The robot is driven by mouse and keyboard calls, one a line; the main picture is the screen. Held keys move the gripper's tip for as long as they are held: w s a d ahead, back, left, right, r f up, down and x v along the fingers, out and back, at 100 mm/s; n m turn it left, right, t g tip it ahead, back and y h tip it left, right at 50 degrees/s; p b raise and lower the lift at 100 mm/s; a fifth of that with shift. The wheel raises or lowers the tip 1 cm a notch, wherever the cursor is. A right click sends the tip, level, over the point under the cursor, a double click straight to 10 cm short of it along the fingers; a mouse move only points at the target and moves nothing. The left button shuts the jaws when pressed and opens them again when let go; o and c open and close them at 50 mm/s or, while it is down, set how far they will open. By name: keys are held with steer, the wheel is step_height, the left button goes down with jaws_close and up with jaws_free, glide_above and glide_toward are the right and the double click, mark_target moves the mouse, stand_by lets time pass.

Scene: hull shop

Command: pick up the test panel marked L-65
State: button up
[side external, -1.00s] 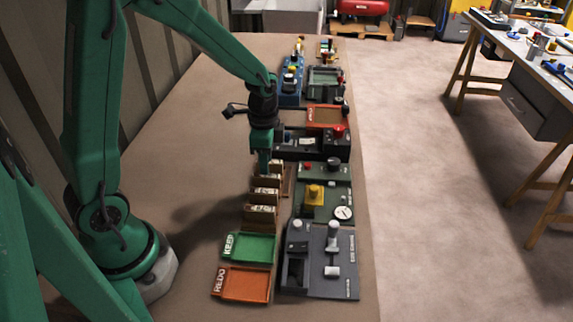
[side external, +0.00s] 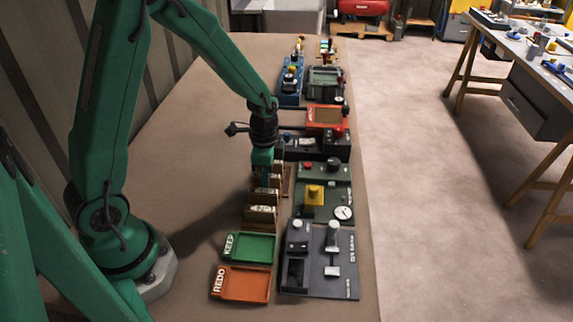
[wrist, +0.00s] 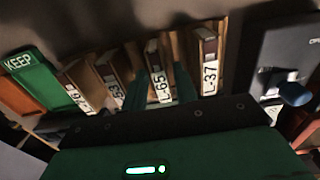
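The test panel marked L-65 (wrist: 159,88) stands in the wooden rack between other upright panels, with its white label facing the wrist camera. My gripper (wrist: 160,92) is over it, one teal finger on each side of the panel. The fingers look apart; whether they touch the panel is hard to tell. In the side external view my gripper (side external: 263,176) points down into the rack, and the arm partly hides the panels there.
The panel marked L-37 (wrist: 210,78) stands close to the right, and other labelled panels (wrist: 112,85) stand to the left. The green KEEP tray (side external: 250,248) and orange REDO tray (side external: 243,286) lie in front. Dark test fixtures (side external: 320,262) line the right.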

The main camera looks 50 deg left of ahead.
jaws_close()
steer(key=shift+r, duration=0.15)
steer(key=shift+r, duration=3.35)
